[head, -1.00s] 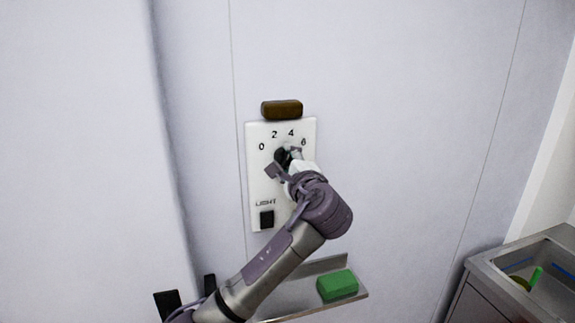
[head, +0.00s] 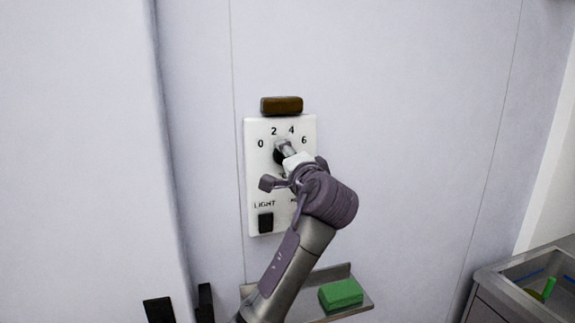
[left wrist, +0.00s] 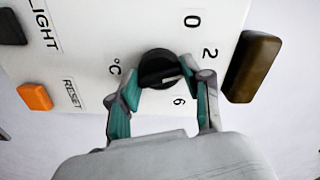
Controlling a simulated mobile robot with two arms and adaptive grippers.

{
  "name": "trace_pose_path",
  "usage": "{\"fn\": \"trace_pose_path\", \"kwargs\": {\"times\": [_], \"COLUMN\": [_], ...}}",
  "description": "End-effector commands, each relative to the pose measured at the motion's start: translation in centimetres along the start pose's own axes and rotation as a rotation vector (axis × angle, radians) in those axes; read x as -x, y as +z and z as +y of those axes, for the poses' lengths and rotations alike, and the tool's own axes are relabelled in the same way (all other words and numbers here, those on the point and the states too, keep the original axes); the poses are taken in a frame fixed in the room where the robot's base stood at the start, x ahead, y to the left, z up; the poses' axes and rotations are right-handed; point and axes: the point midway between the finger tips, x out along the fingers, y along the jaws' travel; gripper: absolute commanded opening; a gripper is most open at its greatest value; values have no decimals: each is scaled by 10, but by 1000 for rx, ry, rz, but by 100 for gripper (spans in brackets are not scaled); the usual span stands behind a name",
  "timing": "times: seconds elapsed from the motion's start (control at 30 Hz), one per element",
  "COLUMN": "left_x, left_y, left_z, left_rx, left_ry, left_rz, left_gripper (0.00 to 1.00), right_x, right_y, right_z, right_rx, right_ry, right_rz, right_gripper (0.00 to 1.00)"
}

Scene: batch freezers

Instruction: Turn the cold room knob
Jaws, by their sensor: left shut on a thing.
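The white control panel (head: 253,181) is on the pale wall, marked 0, 2, 4 and 6 around a black knob (left wrist: 157,66). The knob is mostly hidden behind my gripper in the head view. My left gripper (left wrist: 159,85) is shut on the knob, with one teal-padded finger on each side of it. In the head view my left gripper (head: 281,153) reaches the panel from below right. The 4 on the dial is hidden in the left wrist view. My right gripper is not in view.
A brown block (head: 281,106) juts out just above the panel. A black light switch (head: 265,222) and an orange reset button (left wrist: 35,97) are lower on it. A shelf below holds a green block (head: 340,294). A metal sink (head: 500,280) stands at the right.

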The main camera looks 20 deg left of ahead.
Motion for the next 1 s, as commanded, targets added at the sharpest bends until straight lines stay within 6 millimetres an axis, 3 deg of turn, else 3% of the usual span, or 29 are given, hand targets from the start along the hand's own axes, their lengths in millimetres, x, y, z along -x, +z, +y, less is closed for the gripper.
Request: {"fn": "trace_pose_path", "kwargs": {"times": [0.47,0.5,0.63,1.0], "left_x": [0,0,0,4], "left_y": [0,0,0,0], "left_z": [2,2,1,0], "left_rx": [18,18,18,19], "left_ry": [4,4,3,1], "left_rz": [-2,-2,-1,1], "left_gripper": [14,51,72,73], "right_x": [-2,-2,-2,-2], "right_y": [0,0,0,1], "right_z": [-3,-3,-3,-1], "right_rx": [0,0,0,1], "right_ry": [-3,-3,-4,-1], "right_rz": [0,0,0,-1], "right_gripper": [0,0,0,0]}}
